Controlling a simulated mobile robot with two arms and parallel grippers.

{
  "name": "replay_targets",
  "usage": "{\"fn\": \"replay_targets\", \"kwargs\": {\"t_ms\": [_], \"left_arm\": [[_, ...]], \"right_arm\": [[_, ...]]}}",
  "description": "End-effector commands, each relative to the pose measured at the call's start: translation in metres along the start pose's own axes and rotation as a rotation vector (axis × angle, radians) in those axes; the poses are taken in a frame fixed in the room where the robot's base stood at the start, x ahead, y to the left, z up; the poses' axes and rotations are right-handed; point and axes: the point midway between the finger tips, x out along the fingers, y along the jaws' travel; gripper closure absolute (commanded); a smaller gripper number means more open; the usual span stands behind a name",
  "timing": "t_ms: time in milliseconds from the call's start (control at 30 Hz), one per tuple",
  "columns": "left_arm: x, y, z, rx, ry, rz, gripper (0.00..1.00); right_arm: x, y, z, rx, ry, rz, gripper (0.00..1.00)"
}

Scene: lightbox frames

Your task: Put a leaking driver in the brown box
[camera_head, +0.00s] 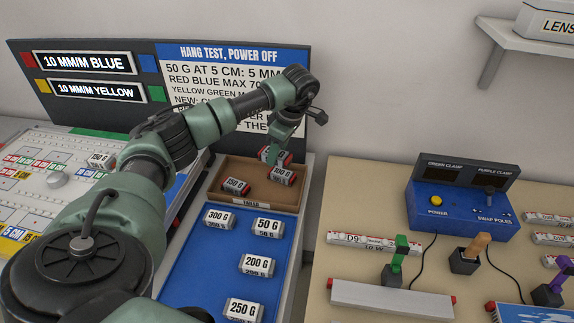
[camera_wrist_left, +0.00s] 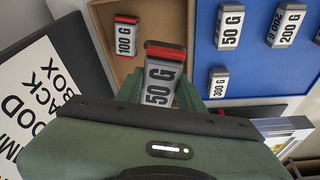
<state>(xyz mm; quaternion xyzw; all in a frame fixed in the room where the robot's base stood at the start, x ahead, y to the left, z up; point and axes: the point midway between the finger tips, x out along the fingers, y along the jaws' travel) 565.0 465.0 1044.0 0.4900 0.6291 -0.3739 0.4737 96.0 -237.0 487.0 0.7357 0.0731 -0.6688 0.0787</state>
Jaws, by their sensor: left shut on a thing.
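My left gripper (camera_head: 276,146) is above the back of the open brown box (camera_head: 228,164), whose front label reads "FAILED". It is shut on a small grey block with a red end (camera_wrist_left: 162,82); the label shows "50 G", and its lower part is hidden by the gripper. The 100 G block also shows in the left wrist view (camera_wrist_left: 126,38). I cannot tell whether the held block touches the box floor. My right gripper is out of view.
A blue tray (camera_head: 202,258) in front of the box holds several weights. A sign board (camera_head: 180,54) stands behind. On the right table (camera_head: 350,195) are a blue control unit (camera_head: 450,215), coloured clamps and a red-ended bar marked D9 (camera_head: 375,241).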

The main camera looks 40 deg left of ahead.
Motion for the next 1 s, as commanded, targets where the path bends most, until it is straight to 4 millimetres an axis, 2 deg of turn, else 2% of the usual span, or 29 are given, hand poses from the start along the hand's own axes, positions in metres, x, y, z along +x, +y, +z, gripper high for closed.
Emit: {"fn": "replay_targets", "kwargs": {"t_ms": [33, 300, 433, 667, 1000], "left_arm": [[0.014, 0.0, 0.004, 0.0, 0.0, 0.0, 1.0], [0.046, 0.0, 0.013, 0.001, 0.0, 0.001, 1.0], [0.057, 0.0, 0.016, 0.001, 0.0, 0.001, 1.0], [0.066, 0.0, 0.018, 0.001, 0.0, 0.0, 1.0], [0.103, -0.001, 0.029, 0.001, 0.0, -0.001, 1.0]], "right_arm": [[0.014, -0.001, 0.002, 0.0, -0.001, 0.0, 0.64], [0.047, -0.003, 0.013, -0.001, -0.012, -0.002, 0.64], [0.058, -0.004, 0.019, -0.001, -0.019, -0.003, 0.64], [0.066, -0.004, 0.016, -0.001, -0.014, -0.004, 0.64], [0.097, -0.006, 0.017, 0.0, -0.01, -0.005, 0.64]]}}
